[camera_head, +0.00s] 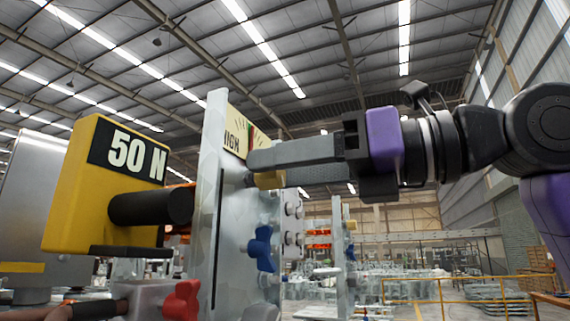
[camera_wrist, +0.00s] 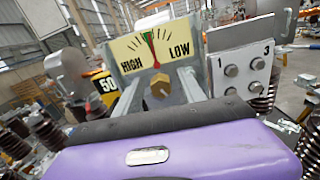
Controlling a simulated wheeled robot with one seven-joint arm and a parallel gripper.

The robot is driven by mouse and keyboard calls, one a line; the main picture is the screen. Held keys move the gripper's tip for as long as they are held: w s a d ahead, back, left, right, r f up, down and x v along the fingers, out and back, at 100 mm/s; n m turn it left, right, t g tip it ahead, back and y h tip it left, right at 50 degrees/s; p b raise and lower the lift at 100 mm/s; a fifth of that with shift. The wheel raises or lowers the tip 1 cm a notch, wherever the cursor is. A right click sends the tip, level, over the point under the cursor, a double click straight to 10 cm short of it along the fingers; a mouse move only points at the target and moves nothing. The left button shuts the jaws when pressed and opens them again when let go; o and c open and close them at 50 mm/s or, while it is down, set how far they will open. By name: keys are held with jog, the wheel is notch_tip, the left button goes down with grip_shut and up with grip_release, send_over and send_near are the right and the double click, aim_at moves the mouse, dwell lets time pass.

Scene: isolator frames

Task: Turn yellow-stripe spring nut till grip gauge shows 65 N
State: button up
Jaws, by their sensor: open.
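The yellow grip gauge (camera_head: 80,190) at the left in the head view reads 50 N; part of it also shows in the wrist view (camera_wrist: 106,90). A gold knob-like nut (camera_wrist: 159,88) sits below a HIGH/LOW dial (camera_wrist: 155,47) whose needle points nearly straight up. I cannot make out a yellow stripe on the nut. My gripper (camera_wrist: 160,82) is open, with one finger on each side of the nut. I cannot tell whether either finger touches it. In the head view the fingers partly hide the nut (camera_head: 270,180).
The dial is on an upright grey panel (camera_head: 213,190). A blue knob (camera_head: 263,249) is lower on this panel, and a red knob (camera_head: 182,300) is at the bottom left. In the wrist view, a plate marked 1 and 3 (camera_wrist: 241,70) stands close right of the fingers.

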grip_shut()
dwell(0.3)
jog(key=m, duration=0.3)
jog(key=shift+w+d+m+b, duration=0.1)
jog(key=shift+m+b, duration=0.3)
jog(key=shift+w+m+b, duration=0.15)
jog(key=shift+m+b, duration=0.65)
jog(key=shift+m, duration=1.7)
jog(key=shift+d, duration=0.1)
grip_release()
jog(key=shift+f, duration=0.1)
